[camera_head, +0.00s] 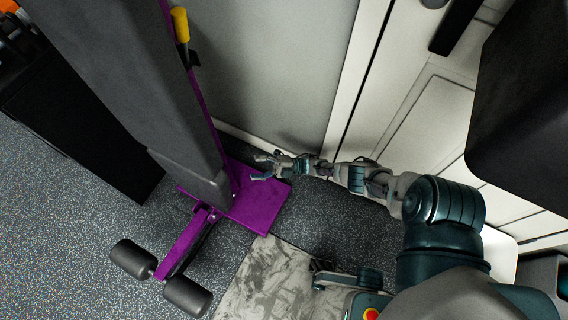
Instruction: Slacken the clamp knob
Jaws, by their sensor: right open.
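A yellow cylindrical grip (180,25) stands out from the purple frame at the top, beside the long dark grey pad (120,80). It is the only knob-like part I make out, and I cannot tell for sure that it is the clamp knob. My right gripper (258,167) is open and empty, with its fingers pointing left above the purple base plate (260,205). It is well below the yellow grip in the picture and apart from it. I do not see my left gripper.
Two dark foam rollers (133,259) sit at the purple frame's lower end. A black box (75,130) stands at the left. A pale wall (285,60) and white panels (425,110) lie behind my right arm. A large black shape (525,90) fills the upper right. Speckled floor (60,240) is open at lower left.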

